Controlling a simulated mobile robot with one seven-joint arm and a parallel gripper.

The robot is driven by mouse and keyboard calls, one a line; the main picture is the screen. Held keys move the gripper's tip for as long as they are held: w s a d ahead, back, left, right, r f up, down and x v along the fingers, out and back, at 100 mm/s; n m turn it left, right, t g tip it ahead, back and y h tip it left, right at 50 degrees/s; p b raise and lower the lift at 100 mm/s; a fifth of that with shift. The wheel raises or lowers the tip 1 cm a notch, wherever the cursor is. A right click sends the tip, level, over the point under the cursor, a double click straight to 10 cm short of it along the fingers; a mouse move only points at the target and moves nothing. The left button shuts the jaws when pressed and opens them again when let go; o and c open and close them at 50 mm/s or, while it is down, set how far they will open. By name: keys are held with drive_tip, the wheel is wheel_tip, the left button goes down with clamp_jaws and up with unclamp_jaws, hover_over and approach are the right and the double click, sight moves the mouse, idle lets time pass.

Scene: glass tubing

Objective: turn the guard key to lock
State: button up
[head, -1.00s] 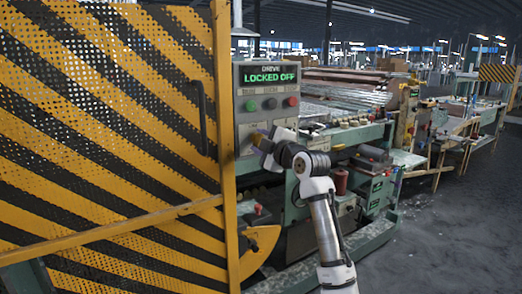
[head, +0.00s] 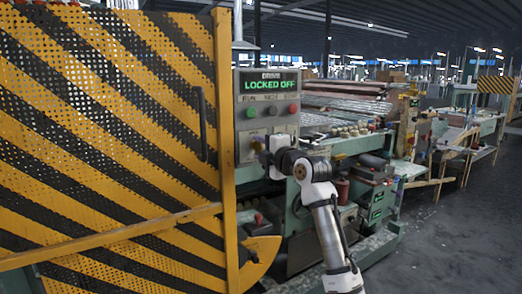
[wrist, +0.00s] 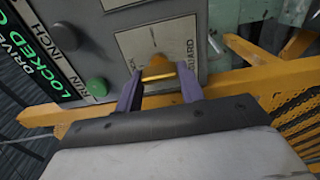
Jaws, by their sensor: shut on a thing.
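The guard key (wrist: 158,74) is a brass-yellow piece on a pale plate (wrist: 155,42) marked "GUARD" in the wrist view. My gripper (wrist: 160,84) has its two purple fingers on either side of the key and is shut on it. In the head view my gripper (head: 262,146) is at the lower part of the grey control panel (head: 242,128), and the key is mostly hidden there. The panel's display (head: 268,84) reads "LOCKED OFF" in green. The exact angle of the key against the plate's lettering is hard to tell.
A green button (head: 251,111) and a red button (head: 292,109) sit above my gripper on the panel. The yellow-and-black mesh guard (head: 110,130) with a dark handle stands close on the left. Green machinery lies behind and right; open floor (head: 440,240) is at far right.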

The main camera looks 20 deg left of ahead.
drive_tip(key=o, duration=1)
drive_tip(key=b+v, duration=0.1)
drive_tip(key=v, duration=1.3)
drive_tip(key=shift+b, duration=0.4)
drive_tip(key=shift+a, duration=0.1)
